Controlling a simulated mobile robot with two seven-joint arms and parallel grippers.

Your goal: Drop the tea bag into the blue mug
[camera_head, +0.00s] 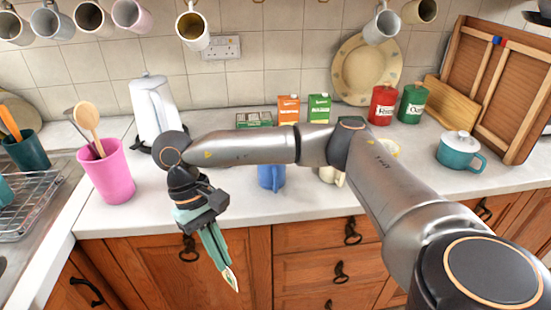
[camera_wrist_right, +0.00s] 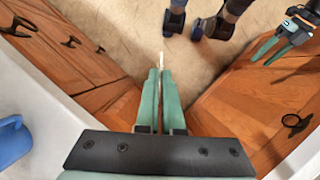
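The blue mug (camera_head: 271,178) stands on the counter, partly hidden behind my right forearm in the head view. Part of it shows at the left edge of the right wrist view (camera_wrist_right: 13,143). My right gripper (camera_head: 231,278) points down in front of the cabinet doors, below and left of the mug. Its green fingers are nearly together on a thin pale piece, apparently the tea bag (camera_wrist_right: 161,60), seen edge-on at the tips. My left gripper (camera_wrist_right: 271,48) shows at upper right in the right wrist view; its finger gap is unclear.
A pink utensil cup (camera_head: 107,172) and a white kettle (camera_head: 155,110) stand on the left. Tea boxes (camera_head: 319,108), red and green canisters (camera_head: 383,105) and a teal pot (camera_head: 459,150) stand behind and right. Several mugs hang above. The front counter edge lies between gripper and mug.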

